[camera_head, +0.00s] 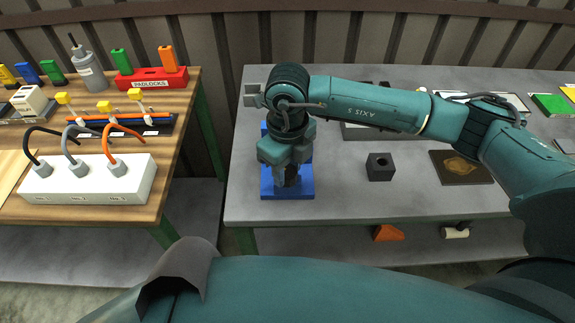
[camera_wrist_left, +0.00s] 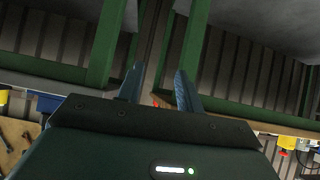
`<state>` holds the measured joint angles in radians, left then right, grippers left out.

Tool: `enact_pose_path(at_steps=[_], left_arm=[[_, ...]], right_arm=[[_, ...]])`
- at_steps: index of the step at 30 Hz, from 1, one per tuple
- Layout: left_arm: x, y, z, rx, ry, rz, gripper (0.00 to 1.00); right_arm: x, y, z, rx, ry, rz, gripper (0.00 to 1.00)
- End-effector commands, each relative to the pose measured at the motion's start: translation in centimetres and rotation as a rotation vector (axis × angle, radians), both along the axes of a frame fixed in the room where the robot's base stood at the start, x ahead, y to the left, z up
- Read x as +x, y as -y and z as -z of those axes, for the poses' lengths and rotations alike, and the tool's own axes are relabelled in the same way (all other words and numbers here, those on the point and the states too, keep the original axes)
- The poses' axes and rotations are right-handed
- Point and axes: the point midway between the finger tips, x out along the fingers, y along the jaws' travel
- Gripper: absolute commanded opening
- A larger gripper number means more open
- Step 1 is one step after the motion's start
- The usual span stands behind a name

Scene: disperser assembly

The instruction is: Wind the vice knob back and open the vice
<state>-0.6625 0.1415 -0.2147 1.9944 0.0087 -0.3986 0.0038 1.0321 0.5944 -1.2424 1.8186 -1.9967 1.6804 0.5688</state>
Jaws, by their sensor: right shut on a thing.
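The blue vice (camera_head: 302,188) stands near the left end of the grey table. Its base shows below and beside my right gripper, and a bit of blue shows above it. My right gripper (camera_head: 285,182) points down over the vice and is shut on the vice knob, which is mostly hidden behind the fingers. How far apart the vice jaws are cannot be told, as my arm covers them. My left gripper (camera_wrist_left: 158,72) shows in the left wrist view with its two fingers apart and nothing between them. It is away from the vice.
A dark block with a hole (camera_head: 380,167) stands right of the vice, and a brown plate (camera_head: 461,167) lies farther right. A gap separates the two tables.

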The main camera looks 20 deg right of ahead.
Motion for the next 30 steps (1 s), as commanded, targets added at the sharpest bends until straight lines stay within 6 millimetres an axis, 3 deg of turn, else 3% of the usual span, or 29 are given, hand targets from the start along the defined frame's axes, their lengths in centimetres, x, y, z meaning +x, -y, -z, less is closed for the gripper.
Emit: enact_pose_path(at_steps=[11, 30], left_arm=[[0.3, 0.3, 0.6, -0.007, 0.017, 0.003, 0.36], [1.1, 2.8, 2.5, -0.076, 0.119, 0.071, 0.36]], right_arm=[[0.1, 0.0, 0.3, 0.001, 0.003, -0.067, 0.14], [0.1, 0.0, 0.4, 0.001, 0.005, -0.572, 0.14]])
